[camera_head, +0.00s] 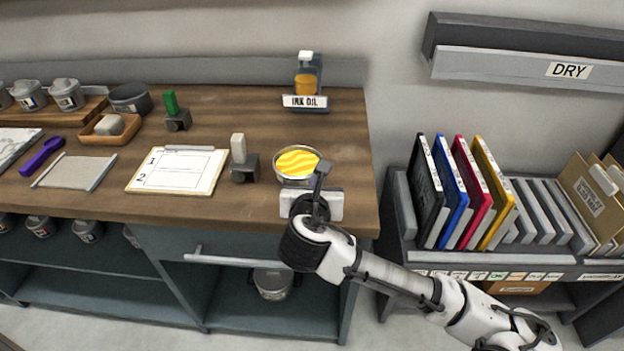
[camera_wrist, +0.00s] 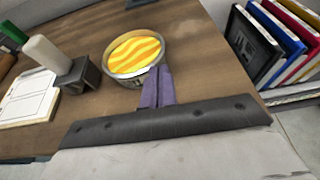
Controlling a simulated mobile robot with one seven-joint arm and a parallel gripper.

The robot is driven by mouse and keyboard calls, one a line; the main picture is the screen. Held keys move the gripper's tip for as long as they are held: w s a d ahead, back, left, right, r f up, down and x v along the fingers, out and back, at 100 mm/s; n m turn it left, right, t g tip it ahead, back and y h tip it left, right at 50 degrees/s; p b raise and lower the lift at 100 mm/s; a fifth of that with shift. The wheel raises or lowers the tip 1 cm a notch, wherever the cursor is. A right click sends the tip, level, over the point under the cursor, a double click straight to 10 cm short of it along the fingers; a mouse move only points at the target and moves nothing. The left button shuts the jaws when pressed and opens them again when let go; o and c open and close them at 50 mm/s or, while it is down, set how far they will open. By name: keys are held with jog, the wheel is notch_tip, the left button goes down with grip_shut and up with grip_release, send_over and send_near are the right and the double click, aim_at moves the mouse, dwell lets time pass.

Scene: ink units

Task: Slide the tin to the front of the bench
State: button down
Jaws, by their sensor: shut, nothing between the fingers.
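The tin (camera_head: 297,164) is a round, low metal can with yellow and orange wavy stripes on top. It stands on the wooden bench (camera_head: 350,185) near its right end, a little back from the front edge. My gripper (camera_head: 322,172) is shut and empty, with its fingertips at the tin's right front side. In the wrist view the tin (camera_wrist: 136,55) stands upright just beyond the shut fingers (camera_wrist: 158,85). The fingers overlap its near right rim; I cannot tell whether they touch it.
Left of the tin stands a stamp with a pale handle (camera_head: 242,160), then a numbered clipboard (camera_head: 177,169). An ink oil bottle (camera_head: 307,80) stands at the back. The bench right of the tin is bare. Beyond its right end is a rack of coloured binders (camera_head: 460,190).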

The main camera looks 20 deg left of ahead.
jog(key=p, duration=0.1)
jog(key=s+p, duration=0.1)
jog(key=p, duration=0.1)
jog(key=shift+s+d+r, duration=0.1)
jog(key=shift+d+r, duration=0.05)
jog(key=shift+r, duration=0.2)
jog(key=shift+s+f+p, duration=0.15)
jog(key=shift+s+p, duration=0.4)
jog(key=shift+p, duration=0.5)
